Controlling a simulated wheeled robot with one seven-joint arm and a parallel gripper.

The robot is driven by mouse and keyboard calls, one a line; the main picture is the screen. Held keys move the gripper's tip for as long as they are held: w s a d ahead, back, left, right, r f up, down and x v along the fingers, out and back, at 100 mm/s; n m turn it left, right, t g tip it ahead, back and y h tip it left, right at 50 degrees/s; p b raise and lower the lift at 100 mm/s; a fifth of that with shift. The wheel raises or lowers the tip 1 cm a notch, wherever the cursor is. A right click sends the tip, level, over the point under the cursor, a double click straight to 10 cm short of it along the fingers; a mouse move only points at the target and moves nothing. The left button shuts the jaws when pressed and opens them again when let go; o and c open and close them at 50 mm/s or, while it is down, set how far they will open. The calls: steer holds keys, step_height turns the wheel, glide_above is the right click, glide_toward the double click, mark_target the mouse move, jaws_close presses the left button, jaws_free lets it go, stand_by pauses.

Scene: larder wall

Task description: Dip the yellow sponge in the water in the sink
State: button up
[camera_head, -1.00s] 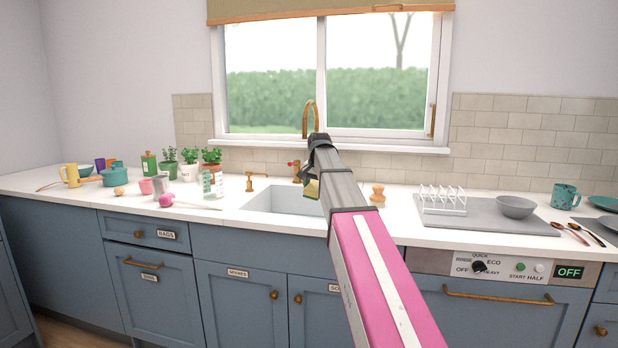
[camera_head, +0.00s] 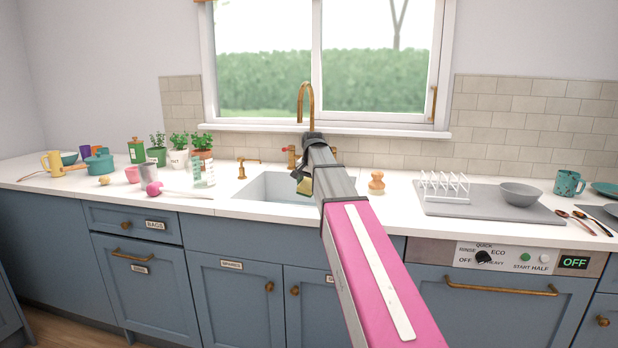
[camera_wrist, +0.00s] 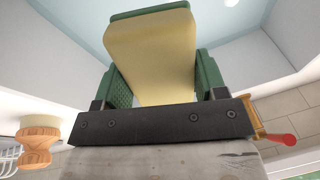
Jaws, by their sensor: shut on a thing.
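My gripper (camera_head: 304,180) is shut on the yellow sponge (camera_wrist: 150,60), its two green fingers on either side of it in the wrist view. The sponge has a green edge and hangs below my wrist; in the head view only a small part of it (camera_head: 305,188) shows beside my arm. It is over the sink (camera_head: 262,190), a pale basin set in the white counter. The basin's pale blue inside (camera_wrist: 70,15) lies beyond the sponge in the wrist view. I cannot tell the water's level or whether the sponge touches it.
A tall brass tap (camera_head: 306,100) stands behind the sink, with a red-handled fitting (camera_head: 292,157) beside it. A wooden brush (camera_head: 376,183) stands right of the sink. A toast rack (camera_head: 444,187) and grey bowl (camera_head: 520,194) are farther right. Potted herbs (camera_head: 178,155) stand left.

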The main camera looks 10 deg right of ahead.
mark_target(308, 180)
steer(key=shift+f, duration=7.4)
step_height(308, 180, up, 19)
steer(key=shift+r, duration=0.5)
steer(key=shift+s, duration=0.1)
